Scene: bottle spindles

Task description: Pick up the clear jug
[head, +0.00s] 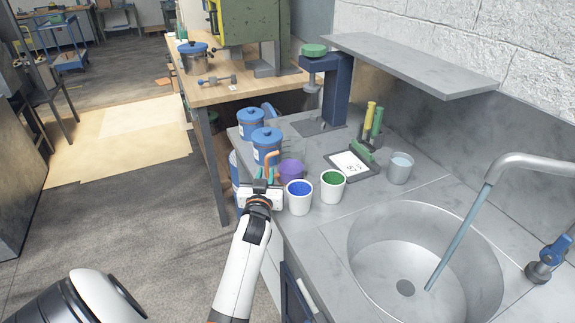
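My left gripper (264,176) is at the counter's left edge, beside a purple cup (291,173). Its fingertips are small and partly lost against the things behind, so I cannot tell how far apart they are. A thin orange curved piece, like a handle (272,156), rises right at the fingertips; I cannot tell whether they touch it. A faint see-through vessel, seemingly the clear jug (294,146), stands behind the purple cup, mostly hidden. A separate clear grey cup (400,168) stands near the sink. My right gripper is not in view.
White cups with blue (299,196) and green (333,186) contents stand right of the gripper. Blue-lidded pots (266,146) stand behind it. A rack with yellow and green bottles (370,125), a sink (405,288) and a tap (510,168) are to the right.

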